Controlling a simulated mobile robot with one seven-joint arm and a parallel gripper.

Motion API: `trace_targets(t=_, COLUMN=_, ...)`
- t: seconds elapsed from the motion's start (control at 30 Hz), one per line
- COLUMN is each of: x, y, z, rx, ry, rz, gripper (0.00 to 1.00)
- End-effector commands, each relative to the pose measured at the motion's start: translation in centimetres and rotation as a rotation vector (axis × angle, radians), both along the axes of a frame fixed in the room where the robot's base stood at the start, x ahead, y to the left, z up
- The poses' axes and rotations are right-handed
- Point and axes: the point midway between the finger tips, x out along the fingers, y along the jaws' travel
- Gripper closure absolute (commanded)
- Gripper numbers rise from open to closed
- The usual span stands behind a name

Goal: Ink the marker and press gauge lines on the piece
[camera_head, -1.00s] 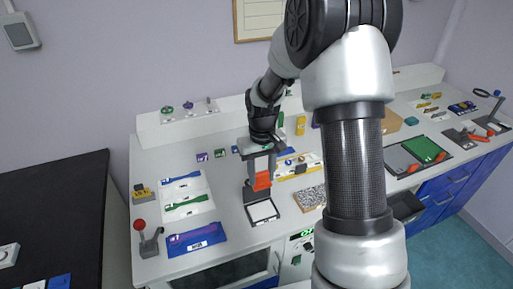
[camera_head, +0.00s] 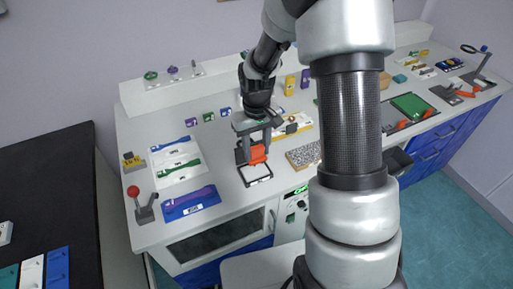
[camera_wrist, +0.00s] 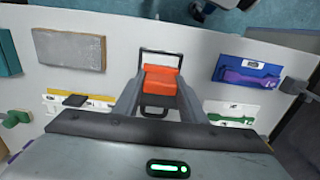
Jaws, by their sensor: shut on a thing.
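My gripper (camera_head: 257,150) is shut on an orange block-shaped marker (camera_head: 258,154). In the wrist view the marker (camera_wrist: 160,82) sits between my two grey fingers. Below it in the head view is a white pad in a dark frame (camera_head: 256,173). The marker's lower edge is close above or at the pad's back part; contact cannot be told. A purple dumbbell piece lies on a blue holder (camera_head: 190,210) to the left. It also shows in the wrist view at right, on its blue holder (camera_wrist: 262,68). A green piece (camera_head: 180,172) lies on a white card behind it.
A red-knobbed lever (camera_head: 134,192) stands at the left front. A speckled slab (camera_head: 302,156) lies right of the pad. A green mat (camera_head: 410,106) lies at the right. Bare counter separates the pad from the blue holder.

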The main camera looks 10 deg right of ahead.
Motion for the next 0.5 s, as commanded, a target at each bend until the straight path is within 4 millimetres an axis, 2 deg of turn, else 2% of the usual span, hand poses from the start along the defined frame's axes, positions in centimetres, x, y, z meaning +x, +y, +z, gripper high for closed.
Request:
trace_targets(t=0.3, x=0.0, y=0.0, z=-3.4, rx=0.0, ry=0.001, rz=0.0, gripper=0.77)
trace_targets(t=0.5, x=0.0, y=0.0, z=-4.9, rx=0.0, ry=0.001, rz=0.0, gripper=0.77)
